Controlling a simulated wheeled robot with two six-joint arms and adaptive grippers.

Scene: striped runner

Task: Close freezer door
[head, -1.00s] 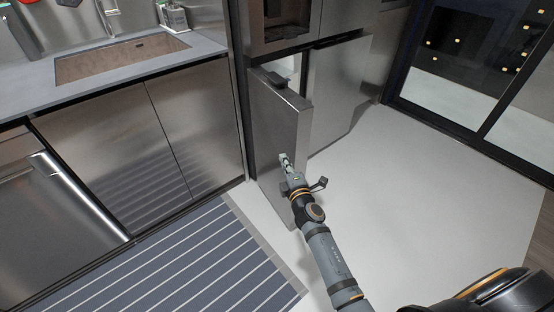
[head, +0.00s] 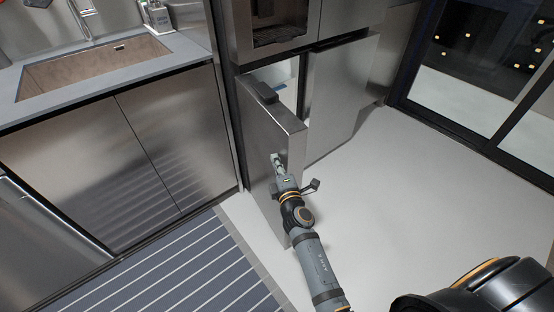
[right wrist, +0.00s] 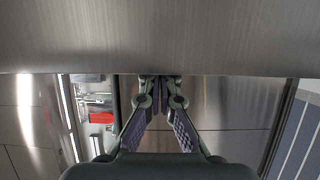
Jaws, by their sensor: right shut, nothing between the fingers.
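The freezer door (head: 264,122) is a brushed steel panel, low on the fridge's left side. It stands open, swung out towards me, with a dark handle piece on its top edge. A bright gap shows behind it. My right gripper (head: 276,160) is shut and empty, its tips at the door's outer face near the free edge. I cannot tell whether they touch it. In the right wrist view a steel panel (right wrist: 160,35) fills the top, just beyond the closed fingertips (right wrist: 160,82). My left gripper is out of view.
A second steel fridge door (head: 342,90) stands to the right of the gap. Counter cabinets (head: 170,140) with a sink (head: 90,70) are on the left. A striped runner (head: 170,270) lies in front of them. Pale floor (head: 400,190) to the right is clear.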

